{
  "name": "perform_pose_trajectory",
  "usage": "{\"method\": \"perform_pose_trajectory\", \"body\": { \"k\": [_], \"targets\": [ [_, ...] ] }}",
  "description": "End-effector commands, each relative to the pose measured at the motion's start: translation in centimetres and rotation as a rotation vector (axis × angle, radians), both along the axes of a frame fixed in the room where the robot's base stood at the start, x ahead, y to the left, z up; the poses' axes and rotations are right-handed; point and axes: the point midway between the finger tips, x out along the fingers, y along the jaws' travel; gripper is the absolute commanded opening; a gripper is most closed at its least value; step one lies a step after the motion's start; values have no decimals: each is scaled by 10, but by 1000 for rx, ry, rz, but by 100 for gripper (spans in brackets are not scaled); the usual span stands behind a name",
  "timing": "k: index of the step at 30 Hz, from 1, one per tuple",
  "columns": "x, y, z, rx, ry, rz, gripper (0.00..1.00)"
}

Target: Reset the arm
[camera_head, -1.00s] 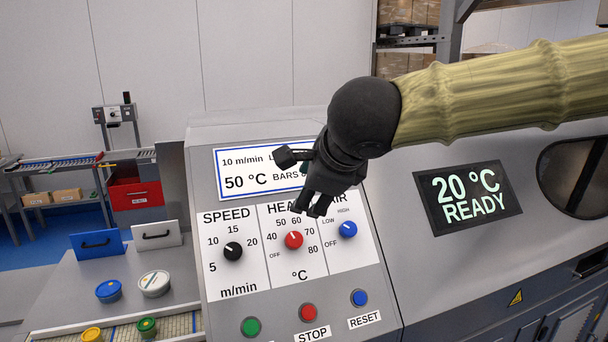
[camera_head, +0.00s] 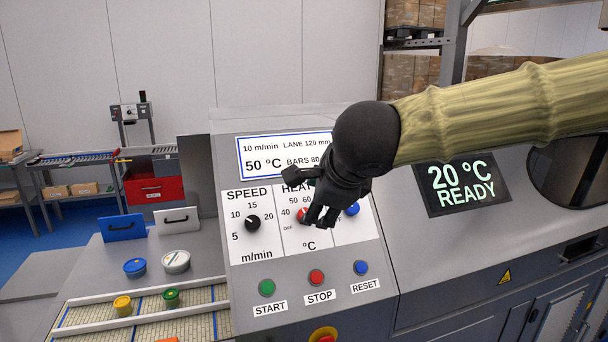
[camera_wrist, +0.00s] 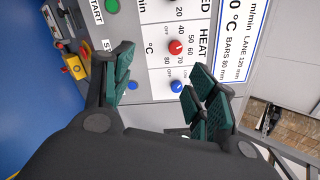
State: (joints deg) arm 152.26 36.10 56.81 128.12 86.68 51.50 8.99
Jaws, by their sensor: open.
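My gripper (camera_head: 319,217) is open and empty in front of the sloping control panel (camera_head: 240,285), over its HEAT and AIR dials. I see no contact with either knob. My arm comes in from the right.
The black SPEED knob (camera_head: 252,223) and the green START (camera_head: 267,288), red STOP (camera_head: 316,277) and blue RESET (camera_head: 361,268) buttons are uncovered. A display (camera_head: 466,187) reads 20 °C READY. Tubs with blue (camera_head: 135,267) and white (camera_head: 176,261) lids stand left.

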Motion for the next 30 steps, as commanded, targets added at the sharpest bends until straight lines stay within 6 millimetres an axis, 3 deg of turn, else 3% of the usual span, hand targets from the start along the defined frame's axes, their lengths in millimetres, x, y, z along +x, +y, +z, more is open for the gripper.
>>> {"method": "perform_pose_trajectory", "body": {
  "k": [8,13,22,30],
  "targets": [
    [16,-10,-68,-92,17,25,58],
    [27,-15,-130,-175,34,64,58],
    [28,-38,-299,-398,87,220,58],
    [-6,-65,-449,-582,148,427,58]
  ]
}}
